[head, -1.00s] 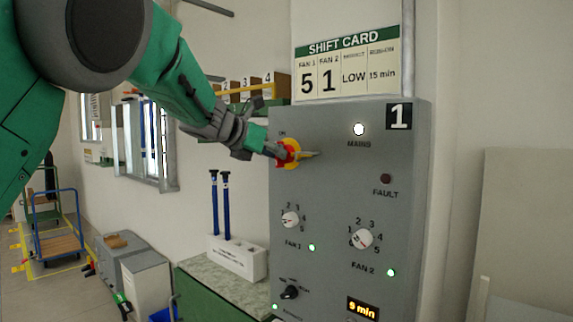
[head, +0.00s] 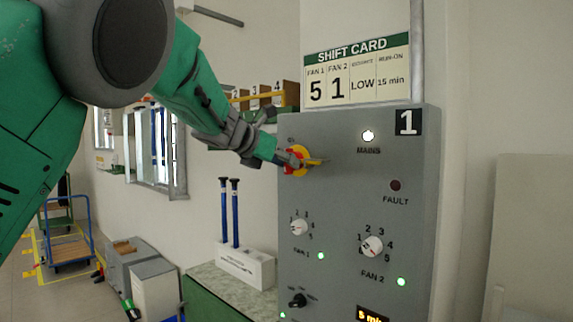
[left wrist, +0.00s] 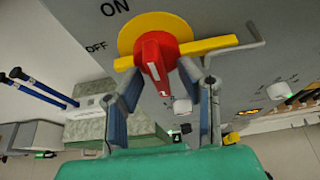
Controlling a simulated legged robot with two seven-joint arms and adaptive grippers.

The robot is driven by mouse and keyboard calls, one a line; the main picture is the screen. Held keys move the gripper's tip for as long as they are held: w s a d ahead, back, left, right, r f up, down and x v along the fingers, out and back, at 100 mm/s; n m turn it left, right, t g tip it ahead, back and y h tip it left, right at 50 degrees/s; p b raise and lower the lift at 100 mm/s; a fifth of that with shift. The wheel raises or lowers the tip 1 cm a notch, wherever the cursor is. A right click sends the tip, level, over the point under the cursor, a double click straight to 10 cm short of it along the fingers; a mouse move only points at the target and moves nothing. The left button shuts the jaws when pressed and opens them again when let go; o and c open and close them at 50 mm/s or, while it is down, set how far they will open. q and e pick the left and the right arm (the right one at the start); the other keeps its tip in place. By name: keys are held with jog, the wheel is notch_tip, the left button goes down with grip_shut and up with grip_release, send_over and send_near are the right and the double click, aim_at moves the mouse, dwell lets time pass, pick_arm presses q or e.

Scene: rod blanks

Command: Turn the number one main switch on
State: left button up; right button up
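The grey number one panel (head: 345,190) stands at the right of the head view. Its main switch, a red handle on a yellow disc, is at the upper left (head: 298,160). In the left wrist view the red handle (left wrist: 158,62) sits between the fingertips of my left gripper (left wrist: 160,75), which look closed against its sides. The ON and OFF marks are left of the disc there. The round MAINS lamp (head: 368,136) glows white. In the head view my left gripper (head: 285,158) partly hides the switch. My right gripper is not in view.
Below are the FAN 1 knob (head: 299,227), FAN 2 knob (head: 371,246) and a black knob (head: 297,300). The FAULT lamp (head: 395,186) is dark. A shift card (head: 357,80) is above. A white holder (head: 245,265) with blue-handled tools stands left of the panel.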

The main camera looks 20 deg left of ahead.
pick_arm(q)
jog(key=v, duration=1.1)
jog(key=shift+s, duration=0.35)
jog(key=shift+a+r, duration=0.1)
